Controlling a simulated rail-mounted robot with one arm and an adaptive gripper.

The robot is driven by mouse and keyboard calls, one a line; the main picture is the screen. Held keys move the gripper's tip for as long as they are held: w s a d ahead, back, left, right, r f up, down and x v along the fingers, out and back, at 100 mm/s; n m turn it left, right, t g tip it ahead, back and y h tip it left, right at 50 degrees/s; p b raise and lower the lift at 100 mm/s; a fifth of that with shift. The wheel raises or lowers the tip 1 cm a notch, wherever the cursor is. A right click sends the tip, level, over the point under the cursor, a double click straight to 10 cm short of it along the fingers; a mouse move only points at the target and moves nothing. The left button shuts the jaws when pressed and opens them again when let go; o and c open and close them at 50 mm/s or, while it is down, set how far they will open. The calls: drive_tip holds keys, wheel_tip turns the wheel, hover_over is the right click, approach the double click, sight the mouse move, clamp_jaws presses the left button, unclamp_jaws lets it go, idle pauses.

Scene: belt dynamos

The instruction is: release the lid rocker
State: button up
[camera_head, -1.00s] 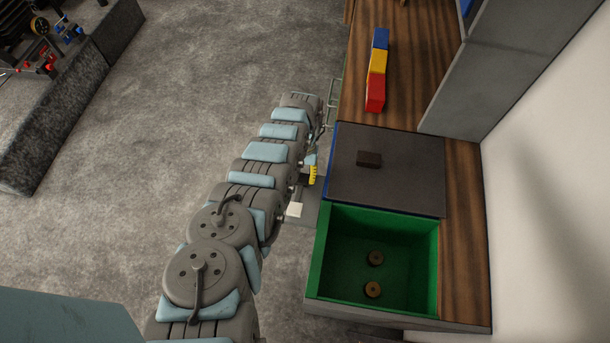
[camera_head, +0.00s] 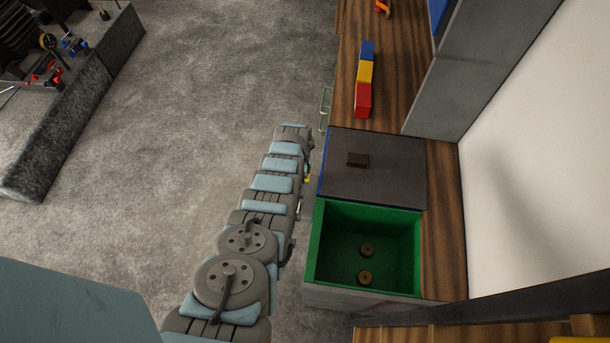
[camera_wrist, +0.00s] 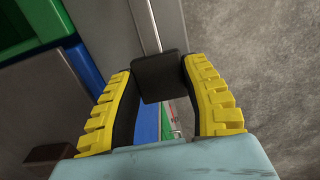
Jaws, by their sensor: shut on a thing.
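The lid rocker, a dark block (camera_wrist: 160,78) on a thin metal rod, sits between the yellow-padded fingers of my gripper (camera_wrist: 158,70) in the wrist view. The gripper is shut on it. In the head view my gripper (camera_head: 307,178) shows only as a speck of yellow beside the bench's left side, and my arm hides the rocker. The dark grey lid (camera_head: 390,170) with a brown knob (camera_head: 357,160) lies flat behind the open green compartment (camera_head: 413,250). A blue edge shows along the lid's left side.
Two round brown pieces, the nearer one (camera_head: 364,278) and the farther one (camera_head: 367,250), lie in the green compartment. Red, yellow and blue blocks (camera_head: 364,75) stand in a row on the wooden bench. A grey cabinet (camera_head: 447,80) stands at right.

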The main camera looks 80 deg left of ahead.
drive_tip(key=shift+r, duration=0.1)
idle(0.3)
drive_tip(key=o, duration=1.3)
drive_tip(key=shift+r, duration=0.2)
drive_tip(key=shift+r, duration=0.55)
drive_tip(key=shift+d+r, duration=0.1)
drive_tip(key=shift+r, duration=5.1)
